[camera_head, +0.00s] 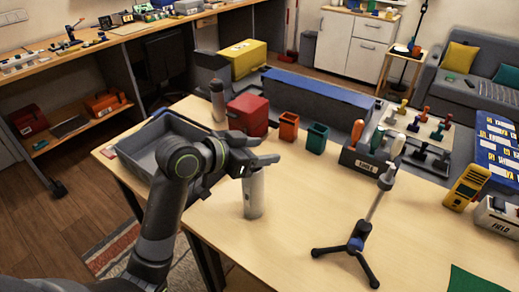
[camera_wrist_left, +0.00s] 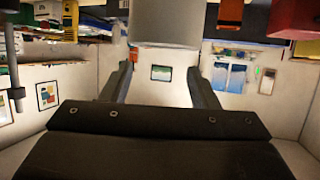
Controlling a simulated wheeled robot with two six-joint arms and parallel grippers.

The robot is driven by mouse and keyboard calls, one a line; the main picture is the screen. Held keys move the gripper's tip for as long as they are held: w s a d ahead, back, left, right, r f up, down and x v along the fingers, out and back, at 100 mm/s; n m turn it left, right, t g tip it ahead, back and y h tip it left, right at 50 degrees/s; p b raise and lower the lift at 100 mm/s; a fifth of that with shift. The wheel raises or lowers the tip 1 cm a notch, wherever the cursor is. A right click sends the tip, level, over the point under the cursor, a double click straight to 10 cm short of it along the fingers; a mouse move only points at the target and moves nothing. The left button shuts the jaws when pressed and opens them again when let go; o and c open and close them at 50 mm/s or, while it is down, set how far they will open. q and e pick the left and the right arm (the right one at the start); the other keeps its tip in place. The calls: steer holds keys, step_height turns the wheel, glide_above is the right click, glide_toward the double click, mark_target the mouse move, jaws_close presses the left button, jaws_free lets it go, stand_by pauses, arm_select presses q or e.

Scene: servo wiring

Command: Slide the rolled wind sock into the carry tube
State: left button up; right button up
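A plain grey cylinder (camera_head: 254,195) stands upright near the front middle of the table. I cannot tell if it is the carry tube or the rolled wind sock. My left gripper (camera_head: 271,151) is by its top end in the head view, partly covering it. In the left wrist view the cylinder (camera_wrist_left: 165,22) is at the top of the picture, beyond the fingertips. The left gripper's fingers (camera_wrist_left: 162,68) are apart with nothing between them. No other rolled sock or tube can be clearly made out. My right gripper is not in view.
A grey tray (camera_head: 130,160) lies at the table's left edge. Behind are a grey bottle (camera_head: 217,100), a red box (camera_head: 248,113), an orange cup (camera_head: 288,126) and a green cup (camera_head: 317,138). A small tripod (camera_head: 352,245) stands to the right.

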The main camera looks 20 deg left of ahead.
arm_select(q)
steer(key=p+v, duration=0.7)
steer(key=v, duration=1)
steer(key=shift+s+a, duration=0.15)
stand_by(0.3)
stand_by(0.9)
